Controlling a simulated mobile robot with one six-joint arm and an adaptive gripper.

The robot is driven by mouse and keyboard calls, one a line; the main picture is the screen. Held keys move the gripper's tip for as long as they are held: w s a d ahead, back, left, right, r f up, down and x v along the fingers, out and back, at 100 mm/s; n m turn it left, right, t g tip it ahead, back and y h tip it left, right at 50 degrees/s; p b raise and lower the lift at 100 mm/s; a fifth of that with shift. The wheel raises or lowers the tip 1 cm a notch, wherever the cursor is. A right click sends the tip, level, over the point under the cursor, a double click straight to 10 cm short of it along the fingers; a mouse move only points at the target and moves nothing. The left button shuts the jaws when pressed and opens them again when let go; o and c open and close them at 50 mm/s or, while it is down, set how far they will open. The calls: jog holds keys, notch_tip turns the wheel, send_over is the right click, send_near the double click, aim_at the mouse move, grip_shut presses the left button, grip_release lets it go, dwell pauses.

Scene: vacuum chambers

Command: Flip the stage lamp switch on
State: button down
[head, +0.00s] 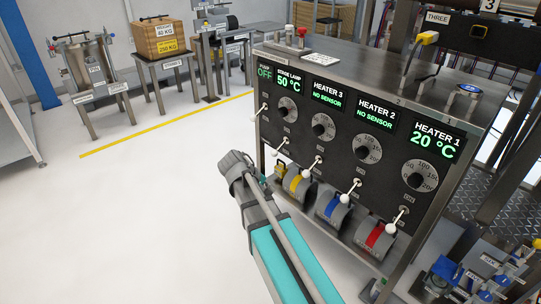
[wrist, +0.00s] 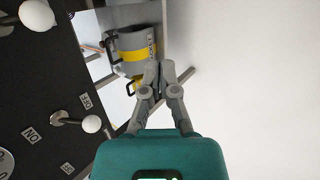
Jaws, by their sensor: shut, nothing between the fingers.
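The stage lamp display (head: 289,82) on the black control panel reads 50 °C, with a dial (head: 288,108) under it. The stage lamp switch (head: 279,147) is a small white-knobbed lever below that dial, tilted downward. My gripper (head: 232,160) is in front and left of this lever, apart from it. In the wrist view my gripper (wrist: 159,68) has its fingertips together, with nothing between them. One white-knobbed lever (wrist: 90,123) is to its left beside ON and OFF labels, and another knob (wrist: 37,15) is at the top left. I cannot tell which levers these are.
Similar levers for heater 3 (head: 312,163), heater 2 (head: 350,192) and heater 1 (head: 396,222) stick out along the panel. The pump lever (head: 261,112) is at its left edge. The white floor (head: 150,210) to the left is clear.

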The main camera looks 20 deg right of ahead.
aim_at(279, 148)
jog(key=w+a+r+n+t+h+b, duration=0.1)
jog(key=w+a+n+h+b, duration=0.1)
jog(key=w+h+b, duration=0.3)
jog(key=w+a+r+n+t+h+b, duration=0.2)
jog(key=w+h+b, duration=0.3)
jog(key=w, duration=0.7)
jog(key=shift+a+r+n+t+b, duration=0.15)
jog(key=shift+a+n+t+b, duration=0.25)
jog(key=shift+a+n, duration=0.4)
jog(key=d+r+p, duration=0.2)
jog(key=d, duration=0.9)
jog(key=shift+s+d+r, duration=0.15)
jog(key=shift+s+r, duration=0.2)
jog(key=shift+s, duration=0.05)
jog(key=shift+w+f, duration=0.1)
dwell(0.3)
